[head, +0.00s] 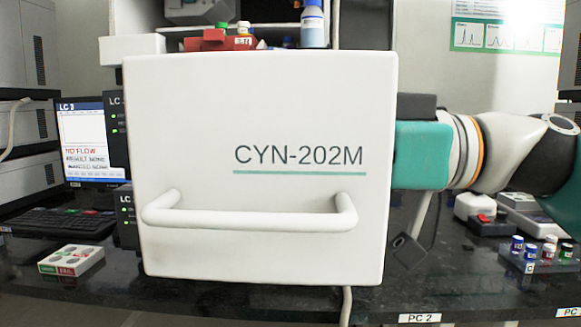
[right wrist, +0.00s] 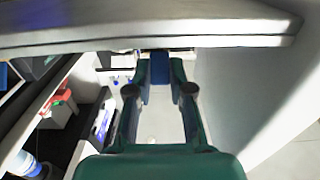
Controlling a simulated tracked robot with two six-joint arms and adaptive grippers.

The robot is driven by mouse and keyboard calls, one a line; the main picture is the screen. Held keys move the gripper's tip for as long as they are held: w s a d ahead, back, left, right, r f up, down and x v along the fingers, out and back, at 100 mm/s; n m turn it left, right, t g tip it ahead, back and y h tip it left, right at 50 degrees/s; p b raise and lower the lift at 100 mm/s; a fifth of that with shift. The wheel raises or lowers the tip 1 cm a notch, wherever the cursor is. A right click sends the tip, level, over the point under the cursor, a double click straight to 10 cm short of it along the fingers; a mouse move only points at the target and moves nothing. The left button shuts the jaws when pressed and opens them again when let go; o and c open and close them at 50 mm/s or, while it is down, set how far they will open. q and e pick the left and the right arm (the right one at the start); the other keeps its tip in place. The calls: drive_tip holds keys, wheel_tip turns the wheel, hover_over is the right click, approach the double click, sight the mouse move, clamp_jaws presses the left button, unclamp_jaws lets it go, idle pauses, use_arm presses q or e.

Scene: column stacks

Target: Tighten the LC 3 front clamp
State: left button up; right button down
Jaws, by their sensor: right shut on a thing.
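My right gripper (right wrist: 159,75) shows in the right wrist view, its green fingers shut on a narrow blue piece (right wrist: 159,92). I cannot tell whether this piece is part of the LC 3 front clamp. In the head view my right arm comes in from the right and its gripper is hidden behind a large white panel marked CYN-202M (head: 270,110). The LC 3 unit (head: 116,110) shows only as a dark strip left of the panel; its front clamp is not visible there. The LC 3 screen (head: 92,140) reads NO FLOW. My left gripper is not in view.
The white panel has a handle (head: 250,218) and blocks the middle. A keyboard (head: 55,223) and a small box (head: 71,260) lie at left on the dark bench. Several capped vials (head: 530,255) stand at right. A pale slab (right wrist: 150,30) crosses the wrist view's top.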

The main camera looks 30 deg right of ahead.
drive_tip(key=shift+s, duration=0.1)
drive_tip(key=c, duration=1)
unclamp_jaws()
drive_tip(key=shift+c, duration=0.2)
drive_tip(key=shift+d, duration=0.15)
drive_tip(key=shift+s+d, duration=0.3)
drive_tip(key=shift+d, duration=0.25)
drive_tip(key=v, duration=1)
drive_tip(key=shift+s+d, duration=0.2)
drive_tip(key=shift+s, duration=0.05)
drive_tip(key=shift+f, duration=0.15)
